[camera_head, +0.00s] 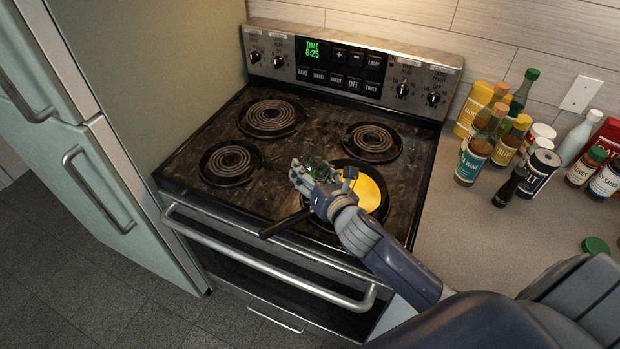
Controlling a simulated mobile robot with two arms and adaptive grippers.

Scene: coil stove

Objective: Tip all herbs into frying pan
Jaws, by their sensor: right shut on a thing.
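The dark frying pan (336,168) sits on the front right burner of the stove, with a yellow filling (369,194) in it. Its black handle (284,225) points to the front left. My right gripper (312,177) is shut on a small clear herb container (319,168) with green showing in it. My fingers hide much of the container, and its exact tilt is hard to tell. The gripper is above the left part of the pan, and my right arm covers part of the pan. My left gripper is not in view.
Three coil burners are bare, including the front left one (230,162). Several bottles and jars, including a dark salt shaker (540,172), crowd the right counter (470,235). A green lid (596,246) lies there. A fridge (90,130) stands at left.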

